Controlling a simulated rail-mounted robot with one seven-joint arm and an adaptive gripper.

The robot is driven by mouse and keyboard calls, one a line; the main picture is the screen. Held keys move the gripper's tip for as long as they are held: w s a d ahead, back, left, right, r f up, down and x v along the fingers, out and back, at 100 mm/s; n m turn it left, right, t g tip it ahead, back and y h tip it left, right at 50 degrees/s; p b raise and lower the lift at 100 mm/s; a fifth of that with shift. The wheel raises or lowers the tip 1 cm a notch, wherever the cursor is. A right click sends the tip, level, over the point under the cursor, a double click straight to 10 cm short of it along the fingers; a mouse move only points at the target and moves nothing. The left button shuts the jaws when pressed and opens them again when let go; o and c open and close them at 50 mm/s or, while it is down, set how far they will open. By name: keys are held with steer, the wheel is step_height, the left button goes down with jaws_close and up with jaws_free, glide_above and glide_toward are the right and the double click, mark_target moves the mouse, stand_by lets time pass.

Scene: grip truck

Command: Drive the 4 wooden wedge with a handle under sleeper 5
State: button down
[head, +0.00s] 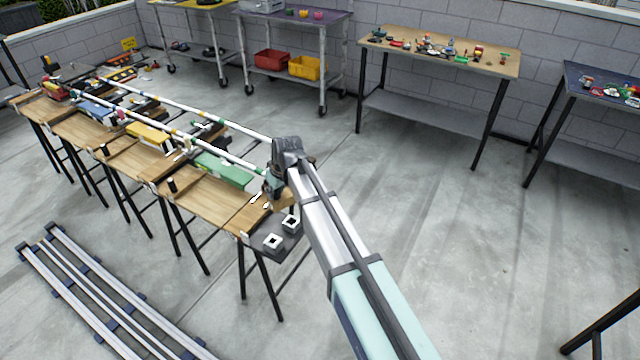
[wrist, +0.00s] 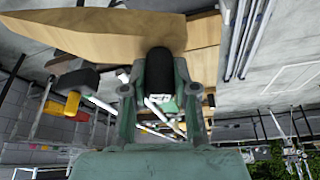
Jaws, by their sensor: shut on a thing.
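My gripper (wrist: 160,95) is shut on the dark handle (wrist: 158,62) of a wooden wedge. The wedge's pale wooden body (wrist: 95,30) fills the upper left of the wrist view and tapers to the left. In the head view my gripper (head: 274,186) is at the near right end of the track bench, partly hidden by my arm. A piece of pale wood (head: 286,199) shows beside it. Two white rails (head: 180,105) run along the row of wooden benches (head: 200,205). I cannot tell which sleeper is number 5.
Red, blue, yellow and green blocks (head: 222,170) stand along the benches. Small dark upright pieces (head: 172,185) stand near the front edges. Two white square pieces (head: 273,241) lie on a dark board at the near end. Spare rails (head: 100,290) lie on the floor.

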steer(key=a+f+n+g+y, duration=0.1)
steer(key=a+f+n, duration=0.15)
steer(key=a, duration=0.55)
steer(key=a+f+n, duration=0.2)
steer(key=a+f, duration=0.1)
steer(key=a, duration=0.5)
steer(key=shift+n+g, duration=0.25)
steer(key=shift+g, duration=0.05)
steer(key=shift+s+f+b, duration=0.15)
steer(key=shift+f+b, duration=0.45)
steer(key=shift+f, duration=2.3)
steer(key=shift+w+d+f, duration=0.1)
steer(key=shift+w+d, duration=0.35)
steer(key=shift+w, duration=0.35)
steer(key=shift+w+d+r, duration=0.1)
steer(key=shift+w+d, duration=0.3)
steer(key=shift+w, duration=0.4)
steer(key=shift+w+d+f, duration=0.1)
steer(key=shift+w+d, duration=0.35)
steer(key=shift+w, duration=0.35)
steer(key=shift+w+d+b, duration=0.1)
steer(key=shift+w+d, duration=0.75)
steer(key=shift+w, duration=0.8)
steer(key=shift+w+d+b, duration=0.1)
steer(key=shift+w+d, duration=0.75)
steer(key=shift+w, duration=0.75)
steer(key=shift+w+d+b, duration=0.1)
steer(key=shift+w+d, duration=0.75)
steer(key=shift+w, duration=0.8)
steer(key=shift+w, duration=0.1)
